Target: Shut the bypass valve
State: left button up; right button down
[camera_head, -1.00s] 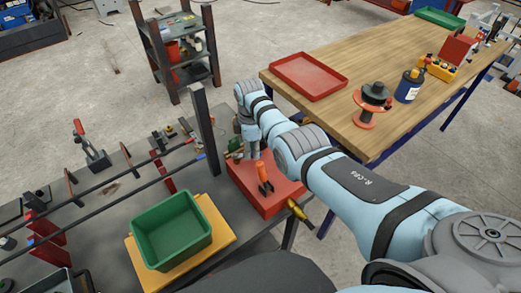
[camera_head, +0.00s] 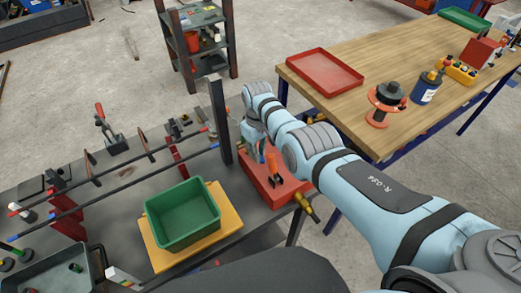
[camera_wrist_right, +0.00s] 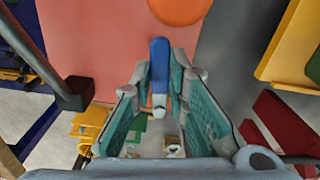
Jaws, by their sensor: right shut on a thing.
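A blue handle (camera_wrist_right: 160,72) stands between the fingers of my right gripper (camera_wrist_right: 160,92) in the right wrist view, and the fingers are shut on it. The handle sits over a red box (camera_wrist_right: 95,40). In the head view my right gripper (camera_head: 256,146) is low at the red box (camera_head: 262,184), partly hidden by my own arm. An orange handle (camera_head: 271,164) rises from the box close beside the gripper; an orange round end (camera_wrist_right: 178,8) shows at the top of the wrist view. A brass fitting (camera_head: 306,207) sticks out of the box's near right side. My left gripper is not in view.
A green bin (camera_head: 182,216) on a yellow board (camera_head: 226,222) stands left of the red box. A dark post (camera_head: 220,122) rises just behind it. Rebar rods run across the grey bench. A wooden table (camera_head: 400,125) with a red tray (camera_head: 325,72) is at the right.

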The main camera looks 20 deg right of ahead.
jog(key=shift+s+a+f+m, duration=0.15)
jog(key=shift+a+m, duration=0.25)
jog(key=shift+m, duration=0.5)
jog(key=shift+s, duration=0.1)
jog(key=c, duration=1.6)
grip_release()
jog(key=shift+o, duration=0.2)
jog(key=shift+r, duration=0.2)
jog(key=shift+r, duration=0.35)
notch_tip(320, 180, up, 11)
